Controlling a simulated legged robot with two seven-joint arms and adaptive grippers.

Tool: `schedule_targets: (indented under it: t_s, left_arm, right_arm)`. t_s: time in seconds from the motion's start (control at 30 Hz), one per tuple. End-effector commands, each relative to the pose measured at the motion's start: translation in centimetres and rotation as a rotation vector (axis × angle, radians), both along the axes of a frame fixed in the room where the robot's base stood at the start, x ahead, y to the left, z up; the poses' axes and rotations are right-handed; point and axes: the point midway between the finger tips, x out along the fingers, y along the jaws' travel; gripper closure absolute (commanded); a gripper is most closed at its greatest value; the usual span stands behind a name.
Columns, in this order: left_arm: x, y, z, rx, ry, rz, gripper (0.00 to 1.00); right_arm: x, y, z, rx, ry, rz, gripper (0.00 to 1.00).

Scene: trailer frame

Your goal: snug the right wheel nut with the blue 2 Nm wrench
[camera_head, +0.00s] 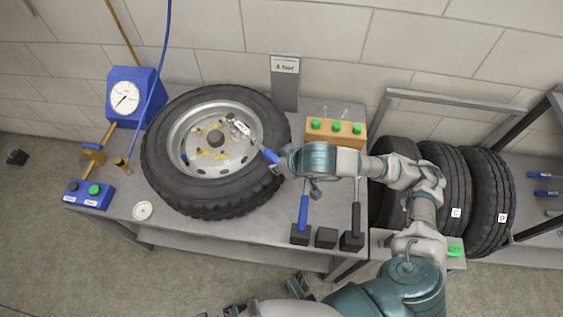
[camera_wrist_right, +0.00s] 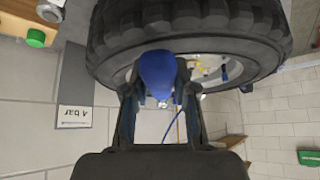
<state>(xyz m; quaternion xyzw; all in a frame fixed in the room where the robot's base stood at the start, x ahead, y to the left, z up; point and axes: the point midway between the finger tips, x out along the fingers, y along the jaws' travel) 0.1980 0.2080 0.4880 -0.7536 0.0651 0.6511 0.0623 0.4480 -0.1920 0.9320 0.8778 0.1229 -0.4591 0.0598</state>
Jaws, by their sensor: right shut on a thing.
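The wheel (camera_head: 170,160) lies on the bench, a black tyre around a silver rim with several yellow-marked nuts (camera_head: 221,155) around its hub. My right gripper (camera_head: 279,162) is shut on a blue-handled wrench (camera_head: 268,155). Its pale head (camera_head: 239,127) lies over the upper right of the rim; whether it sits on a nut I cannot tell. In the right wrist view the blue handle (camera_wrist_right: 158,75) is between the fingers of my right gripper (camera_wrist_right: 160,100), with the tyre (camera_wrist_right: 190,20) behind. Dark parts at the bottom of the head view may be my left gripper (camera_head: 297,287); its jaws are unclear.
Another blue-handled wrench (camera_head: 303,212) and a dark one (camera_head: 356,218) stand in black holders at the bench front. A blue gauge (camera_head: 126,97) and a button box (camera_head: 88,195) are at left. A green-button box (camera_head: 336,132) and a "4 bar" sign (camera_head: 285,85) are behind. Tyres (camera_head: 490,200) stand at right.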

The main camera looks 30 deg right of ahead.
Motion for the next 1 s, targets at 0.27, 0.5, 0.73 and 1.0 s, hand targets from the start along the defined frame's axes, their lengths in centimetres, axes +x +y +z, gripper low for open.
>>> schedule_targets:
  t_s: [0.27, 0.5, 0.73, 1.0]
  left_arm:
    - [0.1, 0.0, 0.3, 0.000, -0.002, 0.000, 0.60]
    - [0.2, 0.0, 0.4, -0.001, -0.004, 0.000, 0.60]
    - [0.1, 0.0, 0.4, 0.000, -0.004, 0.000, 0.60]
    - [0.1, 0.0, 0.3, 0.000, -0.002, 0.000, 0.60]
  right_arm:
    - [-0.5, 2.4, 0.0, 0.001, 0.004, -0.091, 1.00]
    - [-0.7, 3.4, 0.0, 0.001, 0.003, -0.143, 1.00]
    - [-0.8, 3.4, -0.1, 0.001, 0.003, -0.145, 1.00]
    - [-0.7, 3.8, -0.1, 0.001, 0.004, -0.166, 1.00]
